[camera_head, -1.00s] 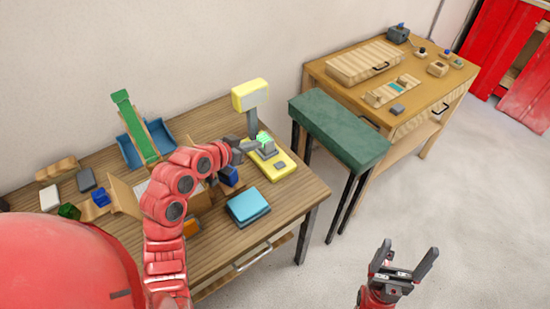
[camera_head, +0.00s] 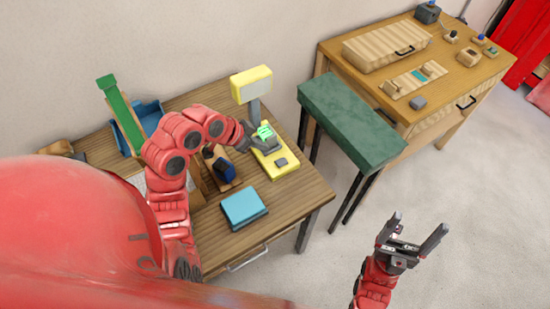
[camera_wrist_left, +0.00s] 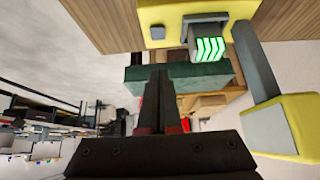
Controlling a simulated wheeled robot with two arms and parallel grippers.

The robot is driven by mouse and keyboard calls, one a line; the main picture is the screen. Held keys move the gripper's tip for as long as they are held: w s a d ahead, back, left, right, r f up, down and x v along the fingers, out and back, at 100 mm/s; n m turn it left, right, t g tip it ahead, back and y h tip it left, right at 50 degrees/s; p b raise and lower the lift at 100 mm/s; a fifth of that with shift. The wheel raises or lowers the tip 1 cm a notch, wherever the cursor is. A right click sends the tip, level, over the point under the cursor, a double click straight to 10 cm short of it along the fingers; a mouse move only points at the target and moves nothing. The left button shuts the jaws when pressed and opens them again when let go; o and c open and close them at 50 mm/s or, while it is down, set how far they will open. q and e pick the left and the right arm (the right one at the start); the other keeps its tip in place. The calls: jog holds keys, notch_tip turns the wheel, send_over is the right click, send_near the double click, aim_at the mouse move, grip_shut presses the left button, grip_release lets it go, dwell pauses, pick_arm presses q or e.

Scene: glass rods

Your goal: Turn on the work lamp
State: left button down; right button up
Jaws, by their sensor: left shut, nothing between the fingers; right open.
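The yellow work lamp has a head (camera_head: 251,84) on a grey post above a flat yellow base (camera_head: 283,167) at the table's right side. In the left wrist view, the lamp head (camera_wrist_left: 308,112) shows a grey, unlit-looking panel. A grey block with glowing green stripes (camera_head: 265,131) stands on the base; it also shows in the left wrist view (camera_wrist_left: 210,48). A small grey square (camera_head: 281,161) is on the base too. My left gripper (camera_head: 246,141) is shut and empty beside the striped block; contact is unclear. My right gripper (camera_head: 411,239) is open and empty over the floor.
A blue box (camera_head: 243,206) lies on the wooden table in front of the lamp. A blue-and-wood object (camera_head: 221,168) is under my left arm. A green-topped stand (camera_head: 350,122) is right of the table, beside a wooden workbench (camera_head: 460,82). Floor at right is clear.

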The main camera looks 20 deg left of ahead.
pick_arm(q)
jog(key=b, duration=0.1)
send_near(281, 162)
jog(key=w+d+r, duration=0.1)
jog(key=r, duration=0.1)
jog(key=x, duration=0.1)
jog(key=p+x, duration=0.1)
jog(key=x, duration=0.1)
jog(key=shift+w+d, duration=0.3)
notch_tip(281, 162, down, 3)
jog(key=shift+a+r+p, duration=0.2)
jog(key=shift+p, duration=0.6)
jog(key=shift+s+a+f, duration=0.1)
jog(key=shift+s+f, duration=0.1)
jog(key=shift+f, duration=0.65)
